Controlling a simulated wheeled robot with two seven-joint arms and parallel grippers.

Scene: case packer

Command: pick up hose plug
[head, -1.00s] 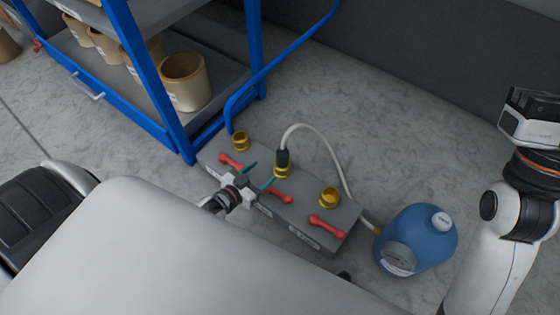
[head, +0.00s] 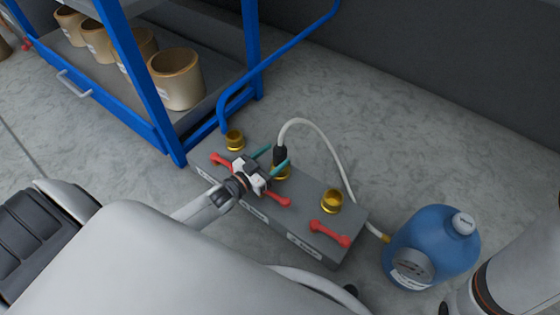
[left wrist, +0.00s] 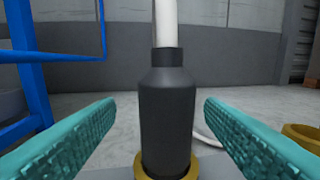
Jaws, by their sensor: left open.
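The hose plug (left wrist: 166,110) is a black cylinder with a white hose (left wrist: 166,22) rising from its top. It stands upright in the middle brass port (left wrist: 196,168) of a grey manifold block (head: 270,222), and the plug also shows in the head view (head: 279,155). My left gripper (head: 270,158) is open, its two teal fingers at either side of the plug, and the left wrist view (left wrist: 160,125) shows gaps between both fingers and the plug. My right gripper is outside the frames; only part of the right arm shows at the lower right.
The hose runs to a blue bottle (head: 430,240) right of the block. Red handles (head: 330,233) and two other brass ports (head: 235,140) (head: 332,201) sit on the block. A blue-framed shelf (head: 172,95) with tan pots stands at the left. Floor behind the block is clear.

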